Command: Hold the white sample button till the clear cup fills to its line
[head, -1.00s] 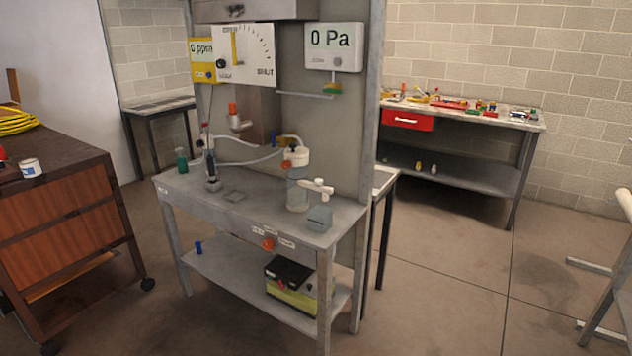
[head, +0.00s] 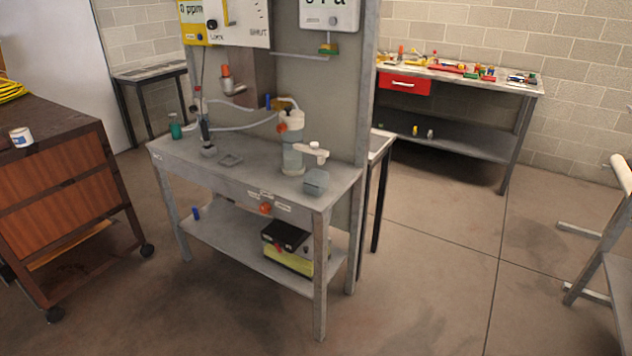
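A white fitting (head: 312,150) with a small knob on top sticks out to the right of a clear cylinder (head: 292,155) on the grey bench (head: 240,188). The white sample button seems to be on this fitting, but it is too small to tell. A blue-grey translucent cup (head: 316,182) stands below the fitting near the bench's right end. I cannot make out its line or whether it holds liquid. Neither of my grippers is in view.
A brown cabinet (head: 55,190) on wheels stands at left. A low shelf under the bench holds a black and yellow box (head: 287,245). A back workbench (head: 460,80) has a red drawer.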

